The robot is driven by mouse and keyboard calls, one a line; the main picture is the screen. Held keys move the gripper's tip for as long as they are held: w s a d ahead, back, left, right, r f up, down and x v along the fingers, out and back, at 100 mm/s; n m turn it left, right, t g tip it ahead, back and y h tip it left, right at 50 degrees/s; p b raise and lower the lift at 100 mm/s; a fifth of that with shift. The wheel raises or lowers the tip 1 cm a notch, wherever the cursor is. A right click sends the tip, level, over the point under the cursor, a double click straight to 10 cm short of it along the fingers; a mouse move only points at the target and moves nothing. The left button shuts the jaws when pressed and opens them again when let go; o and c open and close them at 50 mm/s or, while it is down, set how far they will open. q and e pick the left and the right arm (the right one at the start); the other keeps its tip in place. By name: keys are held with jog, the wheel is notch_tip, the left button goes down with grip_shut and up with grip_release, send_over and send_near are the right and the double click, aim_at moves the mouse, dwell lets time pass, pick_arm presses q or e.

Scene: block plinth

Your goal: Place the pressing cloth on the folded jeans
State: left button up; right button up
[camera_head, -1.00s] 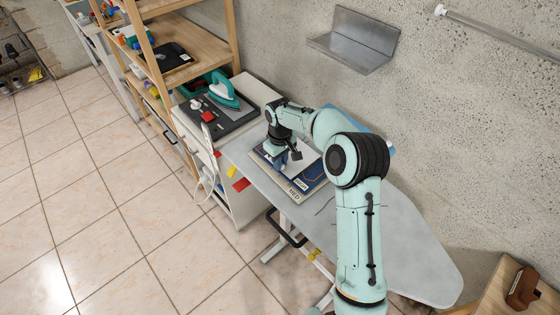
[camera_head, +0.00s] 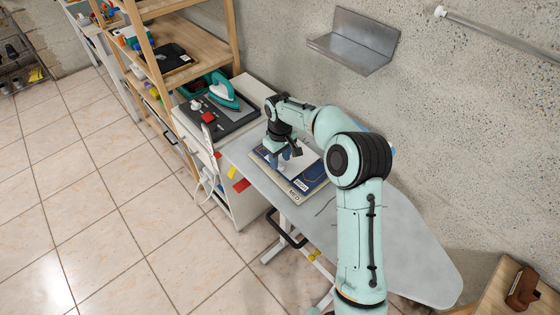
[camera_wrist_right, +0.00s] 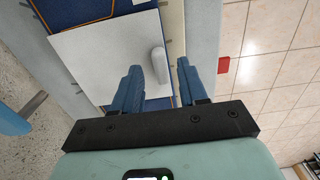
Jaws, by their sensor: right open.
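The white pressing cloth (camera_head: 309,157) lies flat over part of the dark blue folded jeans (camera_head: 318,182) on the ironing board. In the right wrist view, the cloth (camera_wrist_right: 100,55) covers the middle of the jeans (camera_wrist_right: 75,10), whose blue edges with orange stitching show around it. A pale rounded bar (camera_wrist_right: 160,65) stands at the cloth's edge. My right gripper (camera_head: 286,157) is over the cloth, open, with its blue fingers (camera_wrist_right: 158,80) apart and that bar between them in the wrist picture. Contact cannot be told. My left gripper is out of view.
The grey ironing board (camera_head: 410,240) is clear at its right end. A beige board marked MED (camera_head: 293,194) lies under the jeans. A teal iron (camera_head: 223,95) stands on a cabinet beside it. A metal wall shelf (camera_head: 355,42) is above.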

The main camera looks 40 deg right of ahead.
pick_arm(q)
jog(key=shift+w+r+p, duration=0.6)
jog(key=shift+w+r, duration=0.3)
pick_arm(e)
notch_tip(320, 180, up, 10)
